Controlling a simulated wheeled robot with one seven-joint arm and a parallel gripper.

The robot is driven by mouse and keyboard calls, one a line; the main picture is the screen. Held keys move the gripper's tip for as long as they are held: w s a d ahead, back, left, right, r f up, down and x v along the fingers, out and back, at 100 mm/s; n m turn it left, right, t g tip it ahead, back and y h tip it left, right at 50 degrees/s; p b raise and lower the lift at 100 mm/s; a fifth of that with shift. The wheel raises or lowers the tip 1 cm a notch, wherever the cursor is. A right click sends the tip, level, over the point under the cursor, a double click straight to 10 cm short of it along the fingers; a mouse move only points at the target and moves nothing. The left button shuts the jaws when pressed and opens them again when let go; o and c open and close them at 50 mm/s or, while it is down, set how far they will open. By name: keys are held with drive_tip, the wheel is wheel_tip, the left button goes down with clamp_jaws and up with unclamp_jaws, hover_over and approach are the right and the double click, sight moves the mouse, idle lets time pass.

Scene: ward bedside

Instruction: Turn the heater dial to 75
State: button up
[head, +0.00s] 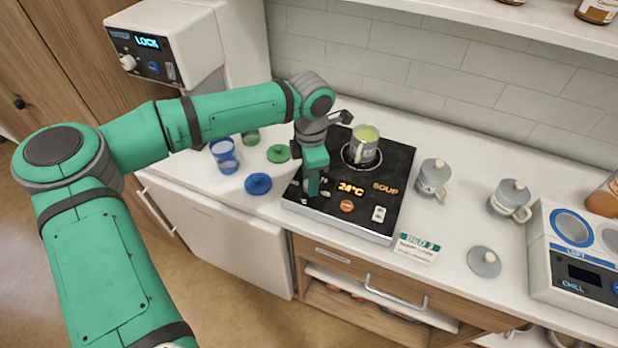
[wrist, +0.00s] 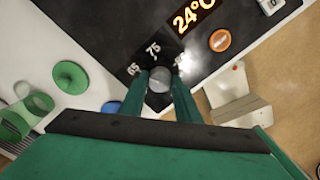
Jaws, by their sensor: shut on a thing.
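The heater (head: 345,222) is a black-topped plate with a lit 24°C display (head: 351,190) and a SOUP label. Its grey round dial (wrist: 159,78) sits at the plate's front left corner, with the marks 65 and 75 (wrist: 153,48) beside it and a third mark partly hidden by a finger. My gripper (wrist: 160,88) comes down from above and is shut on the dial, one finger on each side. In the head view my gripper (head: 312,186) hides the dial. I cannot tell which mark the dial points to.
A mug with greenish content (head: 363,146) stands on the heater's ring. An orange button (head: 346,206) and a white switch (head: 378,214) are on the heater. Blue cup (head: 224,157) and blue lid (head: 258,184) lie left. Lidded mugs (head: 433,179) and a chill unit (head: 578,262) stand right.

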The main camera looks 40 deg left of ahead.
drive_tip(key=m, duration=0.3)
drive_tip(key=shift+m, duration=0.4)
drive_tip(key=m, duration=0.3)
drive_tip(key=shift+s+m, duration=0.1)
drive_tip(key=shift+m, duration=1.7)
drive_tip(key=shift+w+m, duration=0.2)
drive_tip(key=shift+m, duration=0.1)
drive_tip(key=shift+s+a, duration=0.15)
drive_tip(key=o, duration=0.9)
drive_tip(key=shift+o, duration=0.7)
drive_tip(key=shift+d, duration=0.25)
